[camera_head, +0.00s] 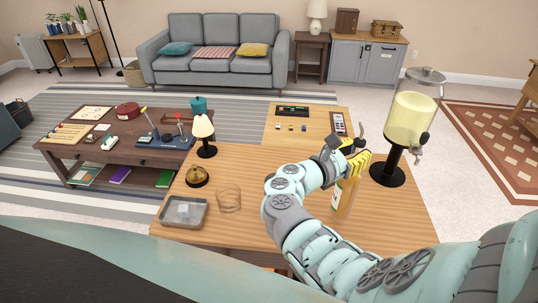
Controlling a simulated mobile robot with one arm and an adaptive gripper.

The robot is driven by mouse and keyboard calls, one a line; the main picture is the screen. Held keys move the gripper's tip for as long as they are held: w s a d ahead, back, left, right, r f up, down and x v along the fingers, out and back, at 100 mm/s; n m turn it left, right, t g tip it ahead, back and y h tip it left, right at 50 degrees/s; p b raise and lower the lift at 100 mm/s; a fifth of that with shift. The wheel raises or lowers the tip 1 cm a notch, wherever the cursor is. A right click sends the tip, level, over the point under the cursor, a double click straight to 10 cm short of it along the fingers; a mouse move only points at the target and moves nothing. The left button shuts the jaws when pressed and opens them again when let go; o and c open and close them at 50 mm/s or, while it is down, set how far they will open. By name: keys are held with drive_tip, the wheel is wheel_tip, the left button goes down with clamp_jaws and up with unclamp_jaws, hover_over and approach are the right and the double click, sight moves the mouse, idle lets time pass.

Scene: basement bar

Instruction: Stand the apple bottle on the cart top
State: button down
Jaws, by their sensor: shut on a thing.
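The apple bottle (343,198), amber-yellow with a pale label, is upright over the right half of the light wooden cart top (260,170). My gripper (353,155), with yellow and black parts, is shut on its upper end.
A drink dispenser (411,118) on a black stand is close right of the bottle. The front right corner looks free.

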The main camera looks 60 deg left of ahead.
drive_tip(key=shift+w+a, duration=0.2)
drive_tip(key=shift+w, duration=0.2)
drive_tip(key=shift+f, duration=0.25)
drive_tip(key=shift+a+f+b, duration=0.1)
drive_tip(key=shift+f+b, duration=0.25)
drive_tip(key=shift+f, duration=1.15)
drive_tip(key=shift+s, duration=0.1)
drive_tip(key=c, duration=0.9)
unclamp_jaws()
drive_tip(key=shift+f, duration=0.15)
drive_tip(key=s, duration=0.4)
drive_tip(key=s+b, duration=0.1)
drive_tip(key=s, duration=0.7)
drive_tip(key=shift+a, duration=0.25)
